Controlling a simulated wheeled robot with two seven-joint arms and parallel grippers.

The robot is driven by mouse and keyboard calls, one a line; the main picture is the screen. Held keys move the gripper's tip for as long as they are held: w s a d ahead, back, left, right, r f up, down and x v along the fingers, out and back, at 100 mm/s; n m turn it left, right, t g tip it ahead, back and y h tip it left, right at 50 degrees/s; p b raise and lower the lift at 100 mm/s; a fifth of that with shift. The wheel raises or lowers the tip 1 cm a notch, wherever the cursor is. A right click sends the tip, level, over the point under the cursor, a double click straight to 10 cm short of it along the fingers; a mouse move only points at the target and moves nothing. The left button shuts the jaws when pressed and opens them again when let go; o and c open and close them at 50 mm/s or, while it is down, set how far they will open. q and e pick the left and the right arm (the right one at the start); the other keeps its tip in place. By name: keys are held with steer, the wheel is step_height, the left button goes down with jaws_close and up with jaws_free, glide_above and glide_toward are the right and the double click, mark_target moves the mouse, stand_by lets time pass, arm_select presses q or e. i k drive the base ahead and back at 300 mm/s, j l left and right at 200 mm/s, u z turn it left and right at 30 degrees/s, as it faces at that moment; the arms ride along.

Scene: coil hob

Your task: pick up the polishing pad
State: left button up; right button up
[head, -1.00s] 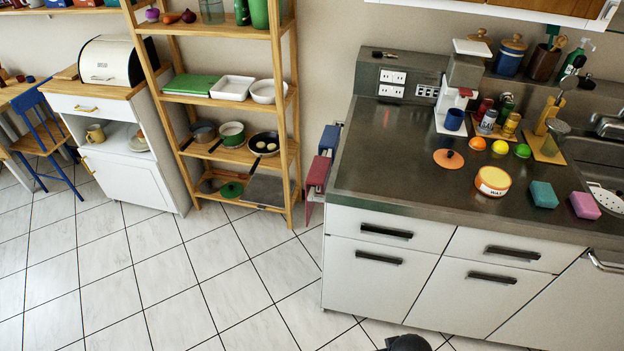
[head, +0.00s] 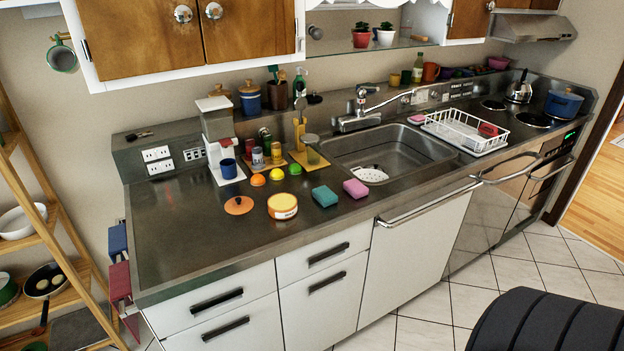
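A flat orange round disc (head: 239,205) with a small dark knob lies on the steel counter (head: 175,235), left of a round yellow-topped tin (head: 282,206). It looks like the polishing pad, though I cannot be certain. A teal sponge-like block (head: 325,196) and a pink one (head: 356,188) lie to the right of the tin. Neither of my grippers shows in the head view, so I cannot see their fingers. Nothing covers the disc.
An orange, a lemon and a lime (head: 295,169) lie behind the disc and tin. A coffee machine (head: 218,135) with a blue mug stands behind the disc. The sink (head: 385,150) is to the right. The counter's left front is clear.

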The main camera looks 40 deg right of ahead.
mark_target(322, 194)
steer(key=k+z, duration=0.1)
steer(key=z, duration=1.15)
